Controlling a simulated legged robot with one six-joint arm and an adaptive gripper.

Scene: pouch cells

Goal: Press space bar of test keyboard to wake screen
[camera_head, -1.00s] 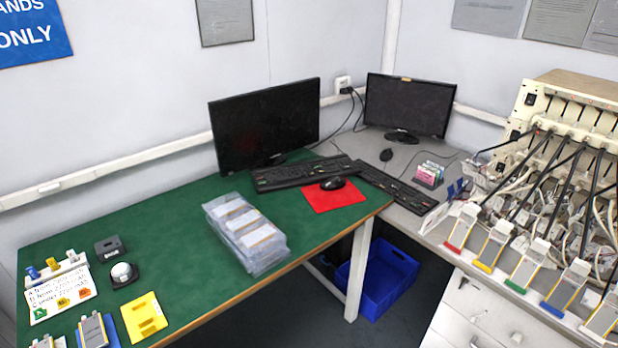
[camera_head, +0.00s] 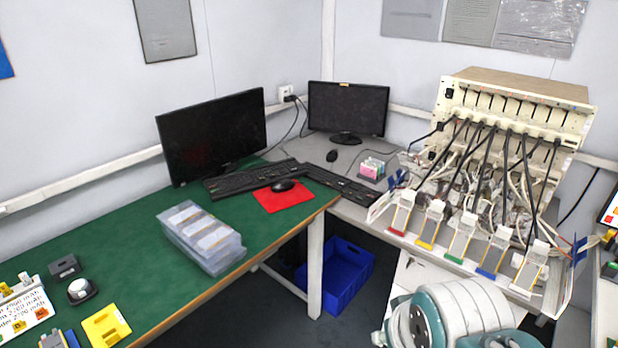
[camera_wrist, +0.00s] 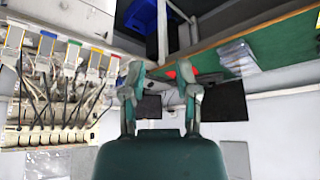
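Two black keyboards lie near the desk corner. One keyboard (camera_head: 252,180) is on the green desk in front of the larger dark monitor (camera_head: 211,135). The other keyboard (camera_head: 340,185) lies on the grey bench in front of the smaller dark monitor (camera_head: 347,108). I cannot tell from labels which is the test keyboard; both screens are dark. My gripper (camera_wrist: 161,70) is open and empty in the wrist view, which is upside down. It is well apart from both keyboards. In the head view only a white and teal part of my arm shows at the bottom right.
A black mouse on a red mat (camera_head: 285,198) lies by the first keyboard. Another mouse (camera_head: 331,156) is on the grey bench. A clear box (camera_head: 202,238) stands on the green desk. A cell tester (camera_head: 515,110) with many cables fills the right. A blue crate (camera_head: 340,272) is below.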

